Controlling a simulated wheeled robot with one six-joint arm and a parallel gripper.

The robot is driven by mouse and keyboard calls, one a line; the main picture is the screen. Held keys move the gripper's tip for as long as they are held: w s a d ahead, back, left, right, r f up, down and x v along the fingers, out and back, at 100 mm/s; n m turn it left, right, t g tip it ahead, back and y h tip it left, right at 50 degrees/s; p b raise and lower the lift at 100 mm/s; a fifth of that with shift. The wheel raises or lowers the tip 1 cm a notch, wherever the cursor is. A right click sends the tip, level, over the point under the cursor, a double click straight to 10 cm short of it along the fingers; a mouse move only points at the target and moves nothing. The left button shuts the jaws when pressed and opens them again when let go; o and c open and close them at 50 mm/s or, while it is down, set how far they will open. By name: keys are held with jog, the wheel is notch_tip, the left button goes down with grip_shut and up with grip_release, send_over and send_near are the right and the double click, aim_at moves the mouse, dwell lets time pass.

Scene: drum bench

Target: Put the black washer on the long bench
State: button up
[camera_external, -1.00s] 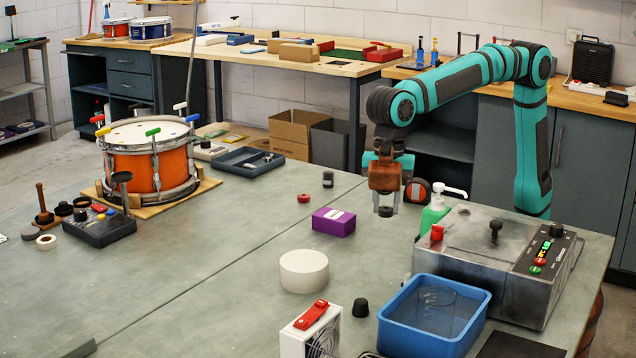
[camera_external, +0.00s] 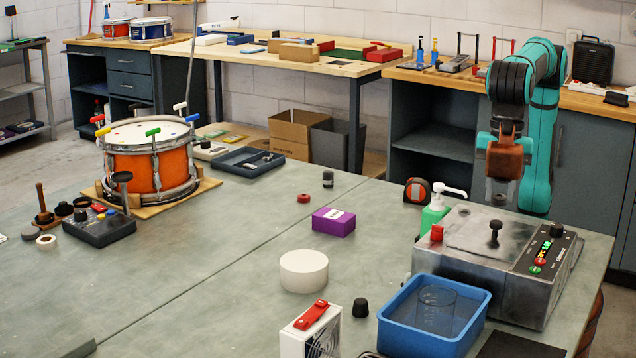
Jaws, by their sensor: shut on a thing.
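My gripper (camera_external: 500,192) is at the right, raised in front of the dark cabinets and above the far side of the grey metal machine. It is shut on the black washer (camera_external: 499,198), a small dark piece low between the fingers and mostly hidden by them. A long wood-topped bench (camera_external: 300,61) runs along the back wall. A second wood-topped counter (camera_external: 585,102) on dark cabinets stands at the right, behind my arm. I cannot tell for certain which of the two is the long bench.
The green work table (camera_external: 230,265) holds a drum (camera_external: 152,170), a purple box (camera_external: 334,222), a white cylinder (camera_external: 303,271), a blue tub (camera_external: 434,316) and a green pump bottle (camera_external: 436,213). The grey machine (camera_external: 500,260) stands below my gripper. Tools and a black case (camera_external: 591,62) occupy the right counter.

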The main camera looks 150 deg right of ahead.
jog(key=s+a, duration=0.1)
jog(key=a, duration=1.1)
jog(key=s+a+f+n, duration=0.1)
jog(key=s+a+f, duration=0.3)
jog(key=a+f, duration=0.5)
jog(key=s+a+f+n, duration=0.2)
jog(key=s+a+f, duration=0.2)
jog(key=a+f, duration=0.6)
jog(key=s+a+f+n, duration=0.1)
jog(key=s+a+f, duration=0.3)
jog(key=a+f, duration=0.5)
jog(key=a, duration=0.5)
jog(key=shift+s+a+f+n, duration=0.15)
jog(key=shift+s+a+n, duration=0.1)
jog(key=shift+a+n, duration=0.15)
jog(key=shift+y, duration=0.3)
